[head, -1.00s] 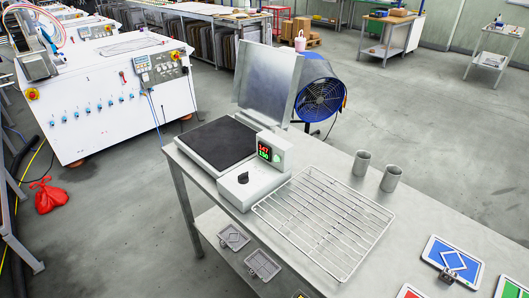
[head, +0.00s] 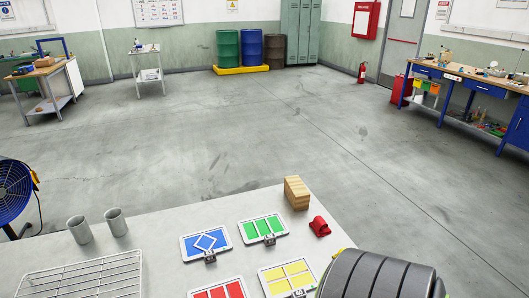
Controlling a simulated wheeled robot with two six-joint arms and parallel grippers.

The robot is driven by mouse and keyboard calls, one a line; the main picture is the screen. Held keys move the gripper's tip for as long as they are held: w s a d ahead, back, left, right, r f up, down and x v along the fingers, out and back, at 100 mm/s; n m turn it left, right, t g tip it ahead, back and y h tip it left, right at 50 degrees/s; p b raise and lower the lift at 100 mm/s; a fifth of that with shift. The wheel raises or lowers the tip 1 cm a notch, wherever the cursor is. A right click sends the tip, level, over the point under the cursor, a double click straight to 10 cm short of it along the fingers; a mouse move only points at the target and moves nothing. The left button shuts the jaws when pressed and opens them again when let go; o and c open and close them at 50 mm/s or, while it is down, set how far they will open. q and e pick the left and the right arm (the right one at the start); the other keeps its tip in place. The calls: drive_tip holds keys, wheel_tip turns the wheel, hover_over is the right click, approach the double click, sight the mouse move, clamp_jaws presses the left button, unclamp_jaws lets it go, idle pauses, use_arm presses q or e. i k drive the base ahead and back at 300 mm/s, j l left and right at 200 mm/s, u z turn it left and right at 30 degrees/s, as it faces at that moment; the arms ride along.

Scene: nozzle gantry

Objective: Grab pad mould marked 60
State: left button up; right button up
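Four coloured plates lie on the metal table: blue with a diamond (head: 207,242), green with bars (head: 263,228), red (head: 218,291) and yellow (head: 287,277). Each of the blue, green and yellow plates has a small dark tag at its front edge; the marks on these tags are too small to read surely. The red plate is cut off by the bottom edge. Neither of my grippers is in view.
Two grey metal cups (head: 116,222) and a wire rack (head: 85,277) are on the table's left. A wooden block (head: 297,192) and a red object (head: 320,227) stand near its far right corner. A dark ribbed round thing (head: 380,275) fills the bottom right. Open floor lies beyond.

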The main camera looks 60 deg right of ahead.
sight(292, 278)
drive_tip(key=z, duration=2)
